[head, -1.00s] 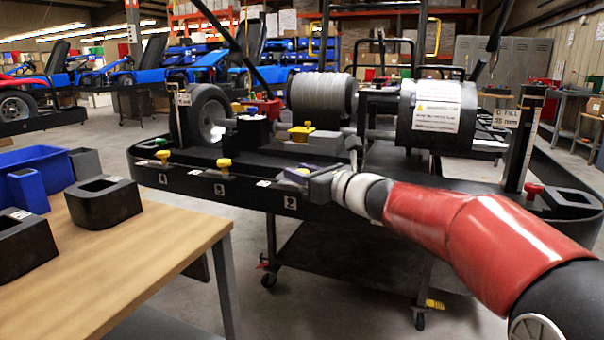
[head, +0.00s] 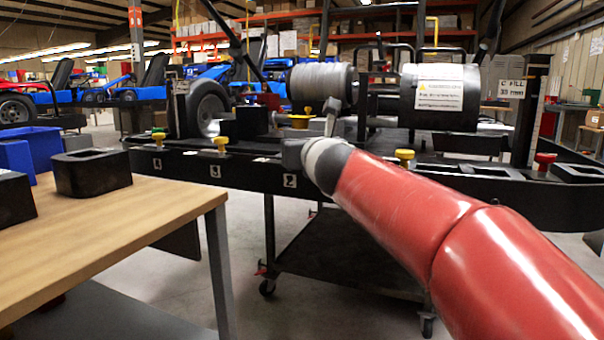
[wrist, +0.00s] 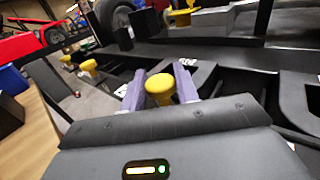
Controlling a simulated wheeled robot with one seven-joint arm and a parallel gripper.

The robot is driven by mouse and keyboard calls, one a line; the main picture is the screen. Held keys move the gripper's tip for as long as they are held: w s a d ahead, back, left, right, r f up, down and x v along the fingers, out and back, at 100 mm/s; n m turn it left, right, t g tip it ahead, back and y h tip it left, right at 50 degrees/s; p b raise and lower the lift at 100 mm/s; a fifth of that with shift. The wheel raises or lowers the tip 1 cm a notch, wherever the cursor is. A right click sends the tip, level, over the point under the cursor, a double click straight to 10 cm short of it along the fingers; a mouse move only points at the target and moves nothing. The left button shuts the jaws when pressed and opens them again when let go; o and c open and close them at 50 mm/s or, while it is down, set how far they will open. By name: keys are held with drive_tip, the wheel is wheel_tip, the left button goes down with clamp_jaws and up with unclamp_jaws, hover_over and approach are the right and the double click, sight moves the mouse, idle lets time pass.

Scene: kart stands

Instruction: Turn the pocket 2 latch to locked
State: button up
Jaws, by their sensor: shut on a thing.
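The pocket 2 latch has a yellow knob (wrist: 160,88), seen low in the middle of the wrist view. My gripper (wrist: 159,74) has its purple-grey fingers on either side of this knob and is shut on it. In the head view my gripper (head: 291,152) is at the stand's front rail, just above the label 2 (head: 289,181). There my gripper and wrist hide the pocket 2 knob. I cannot tell the latch's angle from these views.
The black kart stand (head: 240,171) carries other yellow knobs, one above label 3 (head: 221,144) and one right of my wrist (head: 405,157). A red knob (head: 544,160) stands farther right. A wooden table (head: 120,222) with black blocks is at the front left.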

drive_tip(key=m+h+b, duration=0.2)
drive_tip(key=h, duration=0.1)
drive_tip(key=h+b, duration=0.1)
drive_tip(key=shift+a+f+m+t, duration=0.25)
drive_tip(key=shift+f+m+t, duration=0.05)
drive_tip(key=shift+m+t, duration=0.1)
drive_tip(key=m+h, duration=0.1)
drive_tip(key=h, duration=0.2)
drive_tip(key=shift+r+m, duration=0.25)
drive_tip(key=shift+m, duration=0.15)
drive_tip(key=m+g+h+p, duration=0.1)
drive_tip(key=m+h, duration=0.1)
drive_tip(key=h, duration=0.1)
drive_tip(key=m+g+h+p, duration=0.1)
drive_tip(key=m+h+p, duration=0.1)
drive_tip(key=h, duration=0.1)
drive_tip(key=shift+d+r+h, duration=0.1)
drive_tip(key=shift+r+h, duration=0.1)
drive_tip(key=shift+h, duration=0.2)
drive_tip(key=shift+d+f+m+g+h+p, duration=0.1)
drive_tip(key=shift+m+g+h+p, duration=1.2)
drive_tip(key=shift+m+h, duration=0.5)
drive_tip(key=shift+f, duration=0.1)
drive_tip(key=o, duration=0.9)
drive_tip(key=v, duration=0.7)
drive_tip(key=shift+s+a, duration=0.2)
drive_tip(key=shift+a, duration=0.15)
